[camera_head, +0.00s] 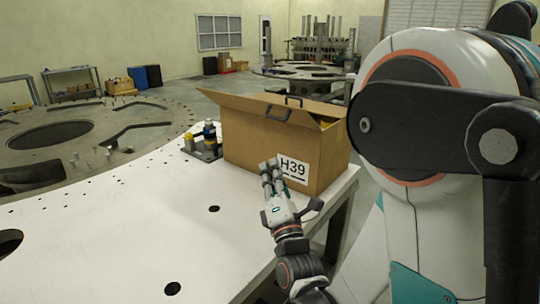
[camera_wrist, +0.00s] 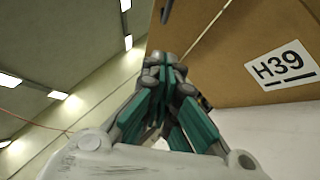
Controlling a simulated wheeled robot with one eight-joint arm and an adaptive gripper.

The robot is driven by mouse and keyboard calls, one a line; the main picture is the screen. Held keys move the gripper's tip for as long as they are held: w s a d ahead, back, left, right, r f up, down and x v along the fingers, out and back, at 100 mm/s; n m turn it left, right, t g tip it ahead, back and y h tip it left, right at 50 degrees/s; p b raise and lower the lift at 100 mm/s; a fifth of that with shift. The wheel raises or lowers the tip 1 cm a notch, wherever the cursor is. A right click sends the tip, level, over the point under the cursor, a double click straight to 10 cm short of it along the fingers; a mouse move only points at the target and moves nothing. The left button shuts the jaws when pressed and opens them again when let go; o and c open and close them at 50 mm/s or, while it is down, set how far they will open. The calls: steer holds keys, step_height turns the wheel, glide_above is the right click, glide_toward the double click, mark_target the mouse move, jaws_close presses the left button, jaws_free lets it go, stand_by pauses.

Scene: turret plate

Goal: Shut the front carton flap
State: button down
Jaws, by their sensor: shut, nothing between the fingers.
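The brown carton (camera_head: 245,140) stands on the white plate, its H39 label (camera_head: 293,168) low on the near face. A brown flap (camera_head: 225,100) stands out past the carton's left end at the top; I cannot tell for sure which flap is the front one. The top is at least partly open at the right. My gripper (camera_head: 268,166) is shut and empty, in front of the near face, just left of the label. In the wrist view the shut fingers (camera_wrist: 168,62) point up beside the carton face (camera_wrist: 225,60). Whether they touch it is unclear.
A small dark rack with bottles (camera_head: 207,142) stands left of the carton. The white plate (camera_head: 130,225) is clear at the front left, apart from holes. The plate's right edge runs close to the carton. Something yellow (camera_head: 325,124) shows inside the carton.

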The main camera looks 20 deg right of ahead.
steer(key=p, duration=0.3)
glide_toward(269, 117)
steer(key=w+a+f, duration=0.1)
steer(key=w+a, duration=0.2)
steer(key=w+d+r, duration=0.2)
steer(key=shift+d+r+b, duration=0.25)
steer(key=shift+r+b, duration=0.1)
steer(key=shift+b, duration=0.05)
steer(key=shift+d+r+m+g+h+p, duration=0.15)
steer(key=shift+r+m+g+h+p, duration=0.25)
steer(key=shift+m+h+p, duration=0.4)
steer(key=shift+r+m, duration=0.2)
steer(key=shift+m, duration=0.1)
